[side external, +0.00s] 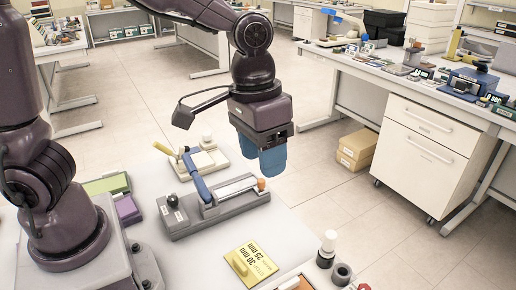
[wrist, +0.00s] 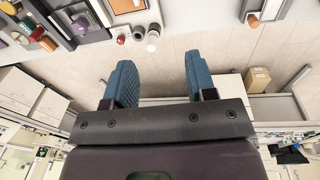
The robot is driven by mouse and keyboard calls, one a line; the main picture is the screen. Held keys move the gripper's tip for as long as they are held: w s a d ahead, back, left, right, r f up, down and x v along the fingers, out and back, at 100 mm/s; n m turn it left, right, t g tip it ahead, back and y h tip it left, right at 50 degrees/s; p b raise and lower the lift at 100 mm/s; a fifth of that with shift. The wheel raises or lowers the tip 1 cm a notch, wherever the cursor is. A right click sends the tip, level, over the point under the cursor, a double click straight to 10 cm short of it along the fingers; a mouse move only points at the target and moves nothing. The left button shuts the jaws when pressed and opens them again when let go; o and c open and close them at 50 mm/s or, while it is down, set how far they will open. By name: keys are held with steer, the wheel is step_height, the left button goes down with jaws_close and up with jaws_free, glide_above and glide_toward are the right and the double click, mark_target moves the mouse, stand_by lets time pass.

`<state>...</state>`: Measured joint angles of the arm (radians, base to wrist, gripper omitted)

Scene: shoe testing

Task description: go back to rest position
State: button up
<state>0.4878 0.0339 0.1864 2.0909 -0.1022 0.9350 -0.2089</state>
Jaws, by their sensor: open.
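My gripper (side external: 266,160) hangs above the far right edge of the work table, its blue padded fingers pointing down. In the wrist view my gripper (wrist: 160,84) shows its two blue fingers spread wide, with nothing between them. It is open and empty. Just left of and below it in the side view is a grey test fixture (side external: 190,222) with a blue lever handle (side external: 196,178). The gripper appears apart from the fixture. No shoe can be made out in either view.
A yellow marked plate (side external: 252,262) lies at the table's front. A white bottle (side external: 328,243) and dark round pieces stand at the front right. Green and purple blocks (side external: 128,209) sit near my base. A beige tray (side external: 203,160) lies behind the fixture. Open floor (side external: 335,205) is to the right.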

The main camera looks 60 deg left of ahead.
steer(key=shift+s+a+r, duration=0.15)
steer(key=shift+s+a, duration=0.1)
